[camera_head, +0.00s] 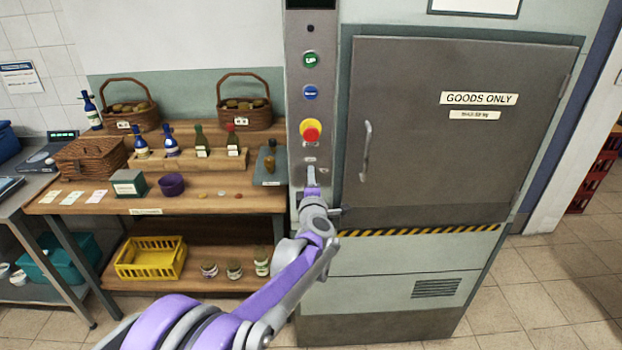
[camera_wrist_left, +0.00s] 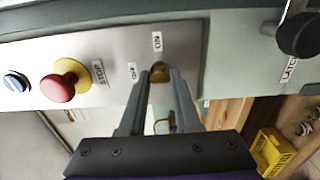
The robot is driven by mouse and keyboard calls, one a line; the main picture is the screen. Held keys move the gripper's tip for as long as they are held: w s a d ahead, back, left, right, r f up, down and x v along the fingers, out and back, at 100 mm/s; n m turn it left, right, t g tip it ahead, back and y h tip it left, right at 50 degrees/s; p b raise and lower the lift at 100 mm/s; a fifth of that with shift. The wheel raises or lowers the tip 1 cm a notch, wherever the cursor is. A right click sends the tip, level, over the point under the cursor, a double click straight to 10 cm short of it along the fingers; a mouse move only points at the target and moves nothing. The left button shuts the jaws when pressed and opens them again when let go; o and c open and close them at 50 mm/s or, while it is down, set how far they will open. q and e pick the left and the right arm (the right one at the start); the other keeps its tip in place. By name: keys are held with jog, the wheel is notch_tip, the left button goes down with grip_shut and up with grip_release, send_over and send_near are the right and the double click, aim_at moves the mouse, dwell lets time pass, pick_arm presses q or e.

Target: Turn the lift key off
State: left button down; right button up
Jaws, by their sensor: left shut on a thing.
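The lift's narrow metal control panel (camera_head: 294,135) stands left of the steel goods door. My left gripper (camera_head: 311,183) reaches up to the panel below the red stop button and hides the key in the head view. In the left wrist view my left gripper (camera_wrist_left: 160,76) is shut on the lift key (camera_wrist_left: 160,70), a small brass-coloured piece mostly hidden between the fingertips. An ON label (camera_wrist_left: 157,41) and an OFF label (camera_wrist_left: 132,72) sit on the panel around it. Which way the key points cannot be told. My right gripper is not in view.
A red mushroom button on a yellow base (camera_head: 311,131) and a blue button (camera_head: 310,92) are above the key. A black knob (camera_wrist_left: 299,34) is beside a LATCH label. The steel door (camera_head: 450,135) has a vertical handle. A wooden shelf table (camera_head: 220,205) stands left.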

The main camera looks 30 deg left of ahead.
pick_arm(q)
jog(key=c, duration=0.6)
grip_release()
jog(key=b+v, duration=0.1)
jog(key=v, duration=1)
jog(key=shift+a, duration=0.1)
